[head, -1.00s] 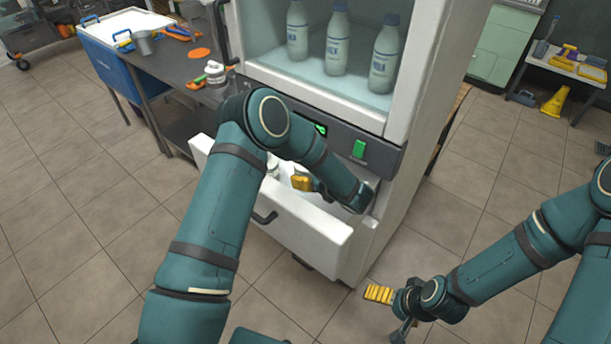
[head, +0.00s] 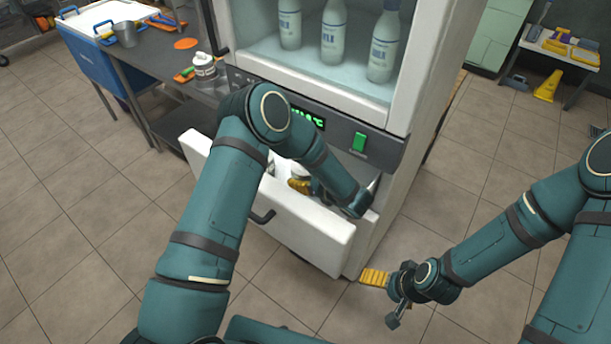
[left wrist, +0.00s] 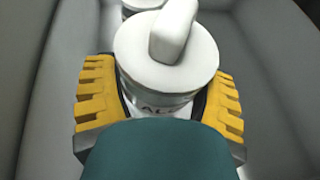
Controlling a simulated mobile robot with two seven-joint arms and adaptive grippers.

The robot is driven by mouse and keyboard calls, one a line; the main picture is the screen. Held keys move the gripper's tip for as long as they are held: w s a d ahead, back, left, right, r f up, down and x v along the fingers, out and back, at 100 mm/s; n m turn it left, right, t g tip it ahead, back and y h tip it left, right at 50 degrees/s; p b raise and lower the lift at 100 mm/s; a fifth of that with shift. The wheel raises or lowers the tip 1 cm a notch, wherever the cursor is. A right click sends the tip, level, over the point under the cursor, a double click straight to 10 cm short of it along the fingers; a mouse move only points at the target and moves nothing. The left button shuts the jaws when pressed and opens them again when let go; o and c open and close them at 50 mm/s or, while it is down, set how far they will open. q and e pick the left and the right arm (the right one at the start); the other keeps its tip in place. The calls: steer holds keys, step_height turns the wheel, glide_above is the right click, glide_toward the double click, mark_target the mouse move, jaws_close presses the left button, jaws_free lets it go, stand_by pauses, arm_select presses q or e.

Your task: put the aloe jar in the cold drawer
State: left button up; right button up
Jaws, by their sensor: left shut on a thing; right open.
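The aloe jar (left wrist: 163,75) is white with a pump-like top, and part of its label reads "AL". It is between the yellow fingers of my left gripper (left wrist: 158,102), which is shut on it. In the head view my left gripper (head: 300,186) is inside the open cold drawer (head: 285,228), low between its walls and partly hidden by my forearm. The drawer's grey walls surround the jar in the left wrist view; I cannot tell whether its base touches the floor. My right gripper (head: 387,298) is open and empty, right of the drawer.
Another white jar (left wrist: 140,6) stands just beyond the aloe jar in the drawer. The white fridge cabinet (head: 420,90) rises above, with milk bottles (head: 333,32) behind glass. A grey table (head: 165,70) with a white bottle (head: 204,66) stands left. Floor in front is clear.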

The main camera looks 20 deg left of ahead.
arm_select(q)
steer(key=shift+f+b, duration=0.35)
steer(key=o, duration=1.2)
steer(key=shift+o, duration=0.2)
steer(key=shift+r+p, duration=0.5)
steer(key=shift+p, duration=0.15)
steer(key=p+v, duration=0.1)
steer(key=v, duration=0.6)
steer(key=shift+d+r, duration=0.2)
steer(key=shift+d, duration=0.1)
steer(key=shift+s+a, duration=0.1)
